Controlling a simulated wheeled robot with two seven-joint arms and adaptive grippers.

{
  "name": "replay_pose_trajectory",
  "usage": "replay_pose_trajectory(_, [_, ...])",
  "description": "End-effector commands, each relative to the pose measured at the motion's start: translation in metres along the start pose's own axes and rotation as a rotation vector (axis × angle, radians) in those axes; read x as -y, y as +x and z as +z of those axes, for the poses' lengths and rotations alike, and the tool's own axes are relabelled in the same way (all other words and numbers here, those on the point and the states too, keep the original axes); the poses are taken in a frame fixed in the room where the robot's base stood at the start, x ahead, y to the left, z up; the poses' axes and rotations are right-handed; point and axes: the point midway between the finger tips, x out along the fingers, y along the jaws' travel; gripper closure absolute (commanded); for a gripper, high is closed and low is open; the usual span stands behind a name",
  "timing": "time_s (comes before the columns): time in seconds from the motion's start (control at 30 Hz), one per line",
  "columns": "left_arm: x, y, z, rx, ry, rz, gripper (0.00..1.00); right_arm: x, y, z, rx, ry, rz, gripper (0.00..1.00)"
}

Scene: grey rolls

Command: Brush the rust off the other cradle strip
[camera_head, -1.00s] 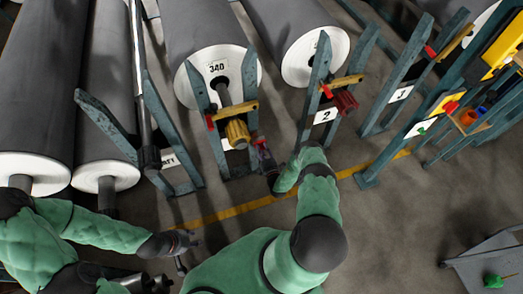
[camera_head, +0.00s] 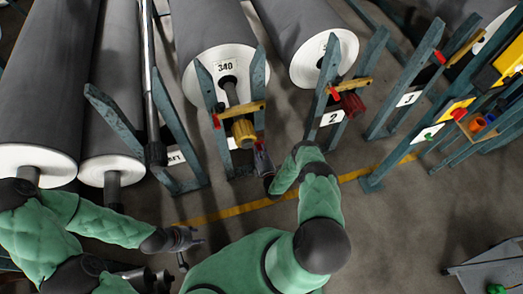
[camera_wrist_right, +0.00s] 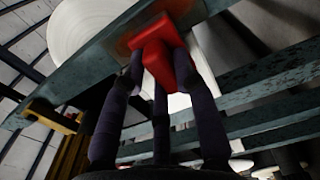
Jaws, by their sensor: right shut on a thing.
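My right gripper (camera_head: 262,150) is at the right upright of the cradle under the roll marked 340 (camera_head: 224,68). In the right wrist view its dark fingers are shut on a red block-like tool (camera_wrist_right: 157,72), whose far end is at the face of a teal strip (camera_wrist_right: 85,75). A brownish, rust-like patch shows on the strip around the tool; contact is hard to judge. The tool's working face is hidden. My left gripper (camera_head: 188,240) is low at left in the head view, empty, its fingers looking spread.
Grey rolls lie behind. A grey cart (camera_head: 490,272) is at lower right. The floor between is open.

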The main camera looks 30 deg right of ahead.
Motion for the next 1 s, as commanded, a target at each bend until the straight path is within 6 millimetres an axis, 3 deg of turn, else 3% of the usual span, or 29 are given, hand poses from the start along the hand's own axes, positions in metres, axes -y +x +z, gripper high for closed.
replay_pose_trajectory(0.2, [-0.004, -0.01, 0.0, 0.0, 0.0, 0.0, 0.6, -0.016, 0.001, 0.001, 0.0, -0.001, 0.003, 1.0])
replay_pose_trajectory(1.0, [0.0, -0.001, 0.0, 0.0, 0.0, 0.0, 0.6, -0.015, -0.001, 0.041, 0.0, 0.0, 0.001, 1.0])
